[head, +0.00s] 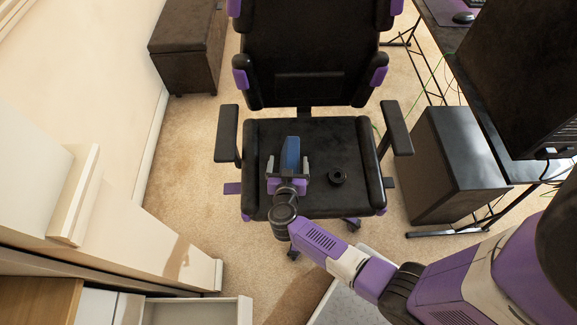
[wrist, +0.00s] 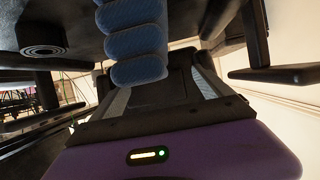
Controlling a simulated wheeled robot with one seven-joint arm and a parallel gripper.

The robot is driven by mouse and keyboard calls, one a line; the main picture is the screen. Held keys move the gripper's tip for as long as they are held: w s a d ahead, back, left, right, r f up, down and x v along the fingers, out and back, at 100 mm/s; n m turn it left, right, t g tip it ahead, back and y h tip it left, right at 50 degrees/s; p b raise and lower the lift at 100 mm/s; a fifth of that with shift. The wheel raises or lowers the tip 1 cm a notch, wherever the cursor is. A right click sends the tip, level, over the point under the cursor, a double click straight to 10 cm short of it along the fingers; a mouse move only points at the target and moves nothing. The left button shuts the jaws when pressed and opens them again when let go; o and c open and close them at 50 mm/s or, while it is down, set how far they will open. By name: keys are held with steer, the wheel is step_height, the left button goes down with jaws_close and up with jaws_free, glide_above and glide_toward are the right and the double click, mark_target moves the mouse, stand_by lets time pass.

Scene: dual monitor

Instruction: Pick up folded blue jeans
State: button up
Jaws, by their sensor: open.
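The folded blue jeans (head: 290,153) are a narrow blue bundle over the black chair seat. In the wrist view the jeans (wrist: 135,42) show several stacked rolls of blue fabric, with the top cut off by the picture edge. My gripper (head: 288,166) is open over the seat, with one finger to each side of the jeans in the head view. In the wrist view my gripper (wrist: 158,90) has its fingers apart, and the lowest blue roll reaches into the gap between them. I cannot tell whether the fingers touch the fabric.
The jeans are on the office chair's seat (head: 268,196), between two armrests (head: 226,133) (head: 396,127) and before the backrest (head: 308,50). A black ring-shaped roll (head: 338,176) lies on the seat to the right. A dark cabinet (head: 452,165) and desk stand further right.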

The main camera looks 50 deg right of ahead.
mark_target(289, 158)
steer(key=x, duration=0.3)
steer(key=shift+b, duration=0.35)
steer(key=shift+r, duration=0.1)
jaws_close()
